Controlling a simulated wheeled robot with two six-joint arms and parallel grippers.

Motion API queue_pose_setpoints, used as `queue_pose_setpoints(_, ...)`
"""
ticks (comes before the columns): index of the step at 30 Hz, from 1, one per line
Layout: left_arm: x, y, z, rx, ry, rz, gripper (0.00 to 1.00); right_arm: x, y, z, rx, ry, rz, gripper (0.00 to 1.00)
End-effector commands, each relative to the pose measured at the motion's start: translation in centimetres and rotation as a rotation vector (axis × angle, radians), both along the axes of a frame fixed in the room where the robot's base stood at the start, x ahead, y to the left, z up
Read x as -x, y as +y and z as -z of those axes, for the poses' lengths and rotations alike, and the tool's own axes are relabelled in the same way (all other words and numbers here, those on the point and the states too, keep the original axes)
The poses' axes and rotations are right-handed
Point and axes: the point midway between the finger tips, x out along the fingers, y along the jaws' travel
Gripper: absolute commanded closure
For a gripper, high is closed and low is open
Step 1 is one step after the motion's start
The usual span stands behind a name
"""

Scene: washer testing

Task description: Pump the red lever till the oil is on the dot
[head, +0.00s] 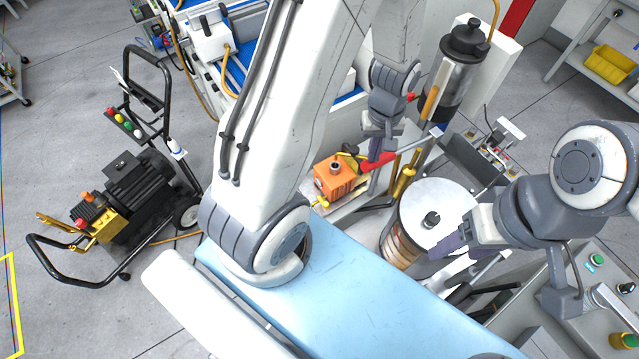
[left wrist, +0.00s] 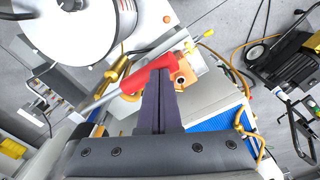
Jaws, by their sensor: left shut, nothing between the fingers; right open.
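The red lever (head: 378,162) slants up to the right from an orange pump block (head: 335,178). It also shows in the left wrist view (left wrist: 130,83) as a red sleeve on a grey rod. My left gripper (head: 383,150) is shut and empty, its fingers overlapping the lever's red part in view; I cannot tell whether they touch it. A tall cylinder with a black cap (head: 464,42) stands behind, with an amber strip (head: 429,104) on its side. No dot or oil level can be made out. My right gripper (head: 448,246) is open beside the drum.
A pale drum (head: 434,208) with a black knob stands right of the pump. A black wheeled machine (head: 125,195) is at the left. A control panel with buttons (head: 595,262) is at the lower right. A yellow bin (head: 608,63) sits on a far shelf.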

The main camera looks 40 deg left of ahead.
Motion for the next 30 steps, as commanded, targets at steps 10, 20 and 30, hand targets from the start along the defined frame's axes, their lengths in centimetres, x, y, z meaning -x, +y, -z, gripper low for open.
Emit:
queue_pose_setpoints(10, 0.0, 0.0, 4.0, 0.000, 0.000, 0.000, 1.00, 0.0, 0.0, 3.3, 0.000, 0.000, 0.003, 0.37)
queue_pose_setpoints(20, 0.0, 0.0, 7.3, 0.000, 0.000, 0.000, 1.00, 0.0, 0.0, 5.8, 0.000, 0.001, 0.008, 0.37)
queue_pose_setpoints(30, 0.0, 0.0, 10.8, 0.000, 0.001, 0.000, 1.00, 0.0, 0.0, 8.5, 0.000, 0.001, 0.011, 0.37)
